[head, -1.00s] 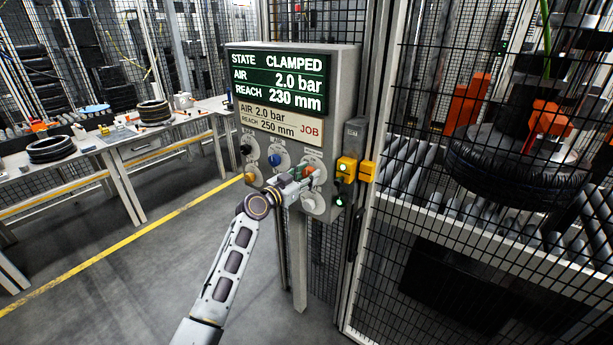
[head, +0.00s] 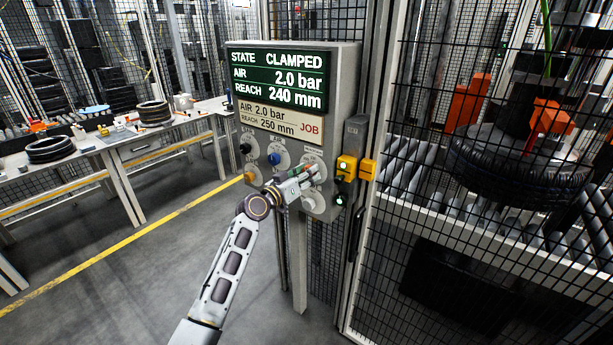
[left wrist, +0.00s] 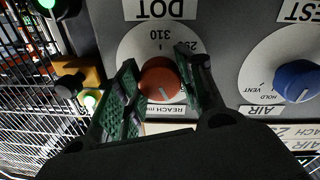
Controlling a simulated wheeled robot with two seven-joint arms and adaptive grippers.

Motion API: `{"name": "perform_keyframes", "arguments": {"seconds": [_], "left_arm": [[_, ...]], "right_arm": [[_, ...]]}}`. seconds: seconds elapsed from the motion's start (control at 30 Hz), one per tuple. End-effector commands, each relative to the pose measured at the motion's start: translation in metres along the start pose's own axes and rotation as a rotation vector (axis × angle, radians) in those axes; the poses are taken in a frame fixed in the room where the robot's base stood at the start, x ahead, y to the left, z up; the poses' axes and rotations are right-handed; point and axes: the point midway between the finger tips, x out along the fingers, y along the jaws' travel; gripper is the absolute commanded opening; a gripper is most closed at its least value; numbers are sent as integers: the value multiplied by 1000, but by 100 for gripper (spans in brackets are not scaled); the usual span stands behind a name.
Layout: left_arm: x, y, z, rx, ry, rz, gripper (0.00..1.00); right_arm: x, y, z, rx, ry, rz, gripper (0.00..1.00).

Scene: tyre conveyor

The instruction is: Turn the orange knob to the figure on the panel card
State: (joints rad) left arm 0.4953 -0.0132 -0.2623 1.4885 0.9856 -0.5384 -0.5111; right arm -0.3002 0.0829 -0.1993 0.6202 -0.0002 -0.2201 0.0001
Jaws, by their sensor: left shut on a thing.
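My left gripper (left wrist: 158,92) is shut on the knob, one green-padded finger on each side. In the head view my left gripper (head: 306,178) covers most of the knob. The panel screen (head: 279,80) reads CLAMPED, AIR 2.0 bar, REACH 240 mm. The job card (head: 281,122) below it reads AIR 2.0 bar, REACH 250 mm. My right gripper is not in view.
A blue knob (head: 275,158) on the AIR dial sits beside the orange one. A black knob (head: 246,149) is at the panel's left. A yellow latch box (head: 347,168) is at its right. Mesh fencing stands right, with a tyre (head: 500,165) behind it.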

Motion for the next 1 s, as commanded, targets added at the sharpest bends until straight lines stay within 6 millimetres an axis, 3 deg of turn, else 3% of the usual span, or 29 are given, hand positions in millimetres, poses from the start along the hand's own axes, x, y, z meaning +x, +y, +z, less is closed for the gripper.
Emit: {"name": "perform_keyframes", "arguments": {"seconds": [0.5,1.0], "left_arm": [[0,0,0,-312,19,-4,14],[0,0,0,-363,22,-5,14]], "right_arm": [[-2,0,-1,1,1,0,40],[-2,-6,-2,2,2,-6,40]]}}
